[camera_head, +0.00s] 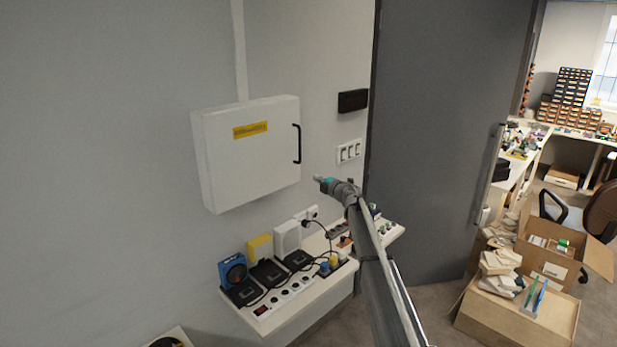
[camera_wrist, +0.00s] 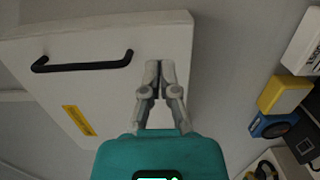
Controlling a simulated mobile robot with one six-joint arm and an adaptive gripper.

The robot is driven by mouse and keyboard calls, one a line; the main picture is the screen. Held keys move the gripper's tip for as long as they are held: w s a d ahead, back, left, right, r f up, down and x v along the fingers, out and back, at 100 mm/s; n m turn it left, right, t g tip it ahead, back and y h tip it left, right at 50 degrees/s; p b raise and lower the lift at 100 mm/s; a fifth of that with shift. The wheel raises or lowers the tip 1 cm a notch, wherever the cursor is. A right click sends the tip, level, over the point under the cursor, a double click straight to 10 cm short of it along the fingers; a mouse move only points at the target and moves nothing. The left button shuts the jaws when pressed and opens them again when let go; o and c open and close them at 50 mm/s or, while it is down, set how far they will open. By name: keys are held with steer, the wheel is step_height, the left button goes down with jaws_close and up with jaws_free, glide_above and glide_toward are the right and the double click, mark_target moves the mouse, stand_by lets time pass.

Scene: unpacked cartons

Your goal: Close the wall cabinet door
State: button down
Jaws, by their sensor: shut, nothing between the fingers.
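The white wall cabinet (camera_head: 204,165) hangs on the grey wall at left centre. Its door (camera_head: 245,165) carries a yellow label and a black bar handle (camera_head: 297,144) near its right edge. The door looks flush with the body; I cannot tell whether a small gap is left. My gripper (camera_head: 319,179) is just right of the cabinet's lower right corner, shut and empty. In the wrist view the shut fingertips (camera_wrist: 161,65) overlap the door (camera_wrist: 100,85), with the handle (camera_wrist: 82,62) to their left. I cannot tell whether they touch it.
Below the cabinet, a shelf (camera_head: 275,325) holds power strips, chargers and cables. A black box (camera_head: 352,100) and white switches (camera_head: 349,151) are on the wall to the right. A large grey door (camera_head: 440,130) stands right of my arm. Cartons (camera_head: 515,317) sit on the floor at right.

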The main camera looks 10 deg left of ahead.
steer(key=v, duration=0.5)
steer(key=shift+w+d, duration=0.1)
steer(key=shift+d, duration=0.1)
steer(key=shift+d, duration=0.1)
steer(key=s+d+m+t+h, duration=0.3)
steer(key=d+m+h, duration=0.2)
steer(key=d+m, duration=0.15)
steer(key=s+d+m+t+h, duration=0.3)
steer(key=d+m+h, duration=0.25)
steer(key=d, duration=0.25)
steer(key=s+d+f+m+g+h+b, duration=0.2)
steer(key=s+d+f+m+g+h, duration=0.2)
steer(key=s+d+f+m+h, duration=0.45)
steer(key=s+d+f+m+g+y, duration=0.1)
steer(key=s+d+f+m+g, duration=0.25)
steer(key=s, duration=0.65)
steer(key=s+d+f+m+g+y, duration=0.1)
steer(key=s+d+f+m+g, duration=0.3)
steer(key=s, duration=0.7)
steer(key=s+a+f+g+y, duration=0.2)
steer(key=s+g, duration=0.1)
steer(key=s, duration=0.6)
steer(key=s+a+f+g+y+b, duration=0.1)
steer(key=s+a+f+g+y, duration=0.1)
steer(key=s, duration=0.7)
steer(key=shift+a+f+n+g, duration=0.2)
steer(key=shift+f+n+g, duration=0.1)
steer(key=shift+f+g, duration=0.65)
